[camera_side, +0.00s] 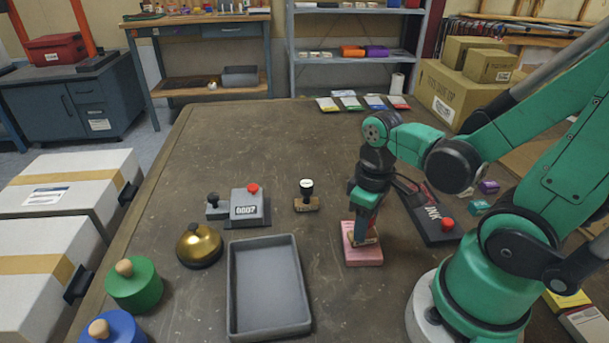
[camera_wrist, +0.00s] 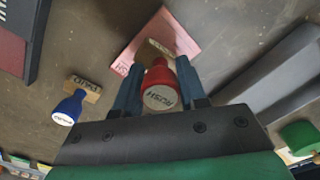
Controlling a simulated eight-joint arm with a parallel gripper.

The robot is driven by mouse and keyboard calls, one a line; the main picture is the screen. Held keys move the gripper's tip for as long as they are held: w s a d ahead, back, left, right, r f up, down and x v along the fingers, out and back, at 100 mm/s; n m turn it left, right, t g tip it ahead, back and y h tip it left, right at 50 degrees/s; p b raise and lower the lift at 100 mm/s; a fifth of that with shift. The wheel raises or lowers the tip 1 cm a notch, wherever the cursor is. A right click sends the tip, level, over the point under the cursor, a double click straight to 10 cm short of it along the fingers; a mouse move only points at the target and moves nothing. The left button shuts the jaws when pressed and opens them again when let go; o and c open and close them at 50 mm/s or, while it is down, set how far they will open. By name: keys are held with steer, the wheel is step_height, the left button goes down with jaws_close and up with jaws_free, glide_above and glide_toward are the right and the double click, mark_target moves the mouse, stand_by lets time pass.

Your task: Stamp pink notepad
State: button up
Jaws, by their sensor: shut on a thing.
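The pink notepad (camera_side: 362,257) lies on the table right of the grey tray, below my gripper (camera_side: 364,222). In the wrist view the notepad (camera_wrist: 150,33) shows behind the held stamp. My gripper (camera_wrist: 158,88) is shut on a red-handled stamp (camera_wrist: 161,80) marked RUSH, with one blue finger on each side. The stamp's wooden base (camera_side: 367,239) is over the notepad; I cannot tell whether it touches.
The empty grey tray (camera_side: 233,285) is left of the notepad. A numbering device (camera_side: 247,208), a brass bell (camera_side: 199,246), and green (camera_side: 134,285) and blue (camera_side: 115,331) knobbed pieces stand further left. Coloured pads (camera_side: 361,103) lie at the back. The table's back middle is clear.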

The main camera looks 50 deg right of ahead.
steer(key=shift+r, duration=3.3)
